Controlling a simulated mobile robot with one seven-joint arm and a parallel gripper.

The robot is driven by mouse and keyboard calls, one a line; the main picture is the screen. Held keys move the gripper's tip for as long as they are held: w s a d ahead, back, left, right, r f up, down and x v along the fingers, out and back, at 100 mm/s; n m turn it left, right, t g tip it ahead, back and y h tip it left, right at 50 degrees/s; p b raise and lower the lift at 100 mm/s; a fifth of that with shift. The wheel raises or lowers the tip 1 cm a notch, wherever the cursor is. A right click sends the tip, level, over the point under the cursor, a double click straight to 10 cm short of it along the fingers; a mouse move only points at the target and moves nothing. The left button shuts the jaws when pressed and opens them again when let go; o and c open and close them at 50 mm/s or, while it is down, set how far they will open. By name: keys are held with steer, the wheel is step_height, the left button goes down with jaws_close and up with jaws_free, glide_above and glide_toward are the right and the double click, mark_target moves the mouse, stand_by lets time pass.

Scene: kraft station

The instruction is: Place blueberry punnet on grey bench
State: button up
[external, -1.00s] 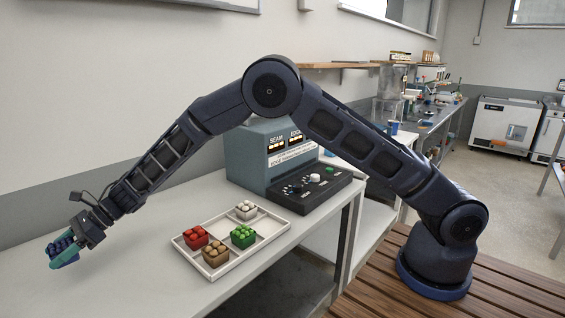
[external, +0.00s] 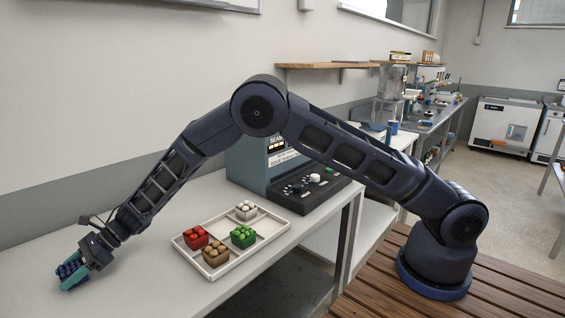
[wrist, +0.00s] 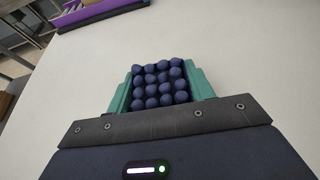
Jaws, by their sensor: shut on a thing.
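The blueberry punnet (external: 72,270) is a small container filled with dark blue berries. My gripper (external: 74,274) is shut on it, with teal fingers on its two sides. In the wrist view the berries of the punnet (wrist: 159,84) show between the two teal fingers of my gripper (wrist: 160,92). The grey bench (external: 150,285) is the long pale surface under the arm. The punnet is low over the left part of this bench. I cannot tell whether its underside touches the surface.
A white tray (external: 218,276) with red, white, green and brown punnets lies on the bench to the right of my gripper. A grey-green machine (external: 247,165) with a control panel stands behind the tray. The bench around my gripper is clear.

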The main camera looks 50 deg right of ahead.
steer(key=shift+f, duration=0.15)
steer(key=o, duration=1.1)
steer(key=shift+c, duration=0.2)
steer(key=shift+d+r, duration=0.1)
steer(key=shift+r, duration=0.15)
steer(key=v, duration=1.1)
steer(key=shift+d+r, duration=0.2)
steer(key=shift+d, duration=0.15)
